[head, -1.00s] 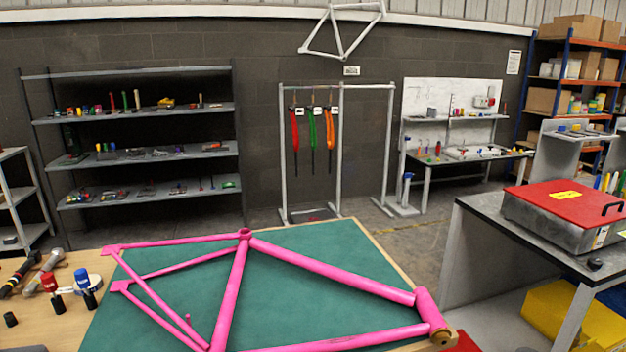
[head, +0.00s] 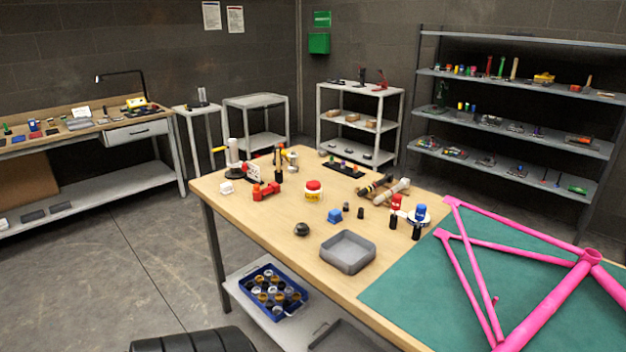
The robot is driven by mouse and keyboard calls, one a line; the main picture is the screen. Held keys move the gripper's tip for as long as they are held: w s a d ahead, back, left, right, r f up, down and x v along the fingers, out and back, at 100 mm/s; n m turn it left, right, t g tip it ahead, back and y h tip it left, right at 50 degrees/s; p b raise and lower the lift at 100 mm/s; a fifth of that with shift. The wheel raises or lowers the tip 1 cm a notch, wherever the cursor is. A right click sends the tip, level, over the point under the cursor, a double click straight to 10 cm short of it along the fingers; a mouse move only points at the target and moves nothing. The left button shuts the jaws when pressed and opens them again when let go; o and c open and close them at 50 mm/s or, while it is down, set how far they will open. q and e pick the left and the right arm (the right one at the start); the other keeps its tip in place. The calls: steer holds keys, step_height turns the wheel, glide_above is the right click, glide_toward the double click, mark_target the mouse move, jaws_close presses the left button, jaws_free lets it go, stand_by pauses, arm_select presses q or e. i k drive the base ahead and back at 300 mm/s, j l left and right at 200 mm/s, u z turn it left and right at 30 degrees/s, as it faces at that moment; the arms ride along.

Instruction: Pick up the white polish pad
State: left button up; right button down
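I cannot tell for sure which thing is the white polish pad. A small white blocky piece (head: 226,187) lies near the far left corner of the wooden workbench (head: 290,255). A flat white round piece (head: 402,214) lies farther right on the same bench, partly hidden by the red-capped and blue-capped items beside it. Neither of my grippers is in view.
A grey open tray (head: 348,252) stands at the bench's front edge. A blue cube (head: 334,216), a red-lidded jar (head: 313,190) and a red clamp-like tool (head: 265,191) are nearby. The pink bike frame (head: 545,300) lies on the green mat (head: 415,290) at right.

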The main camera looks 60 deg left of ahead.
mark_target(227, 188)
steer(key=u, duration=2.5)
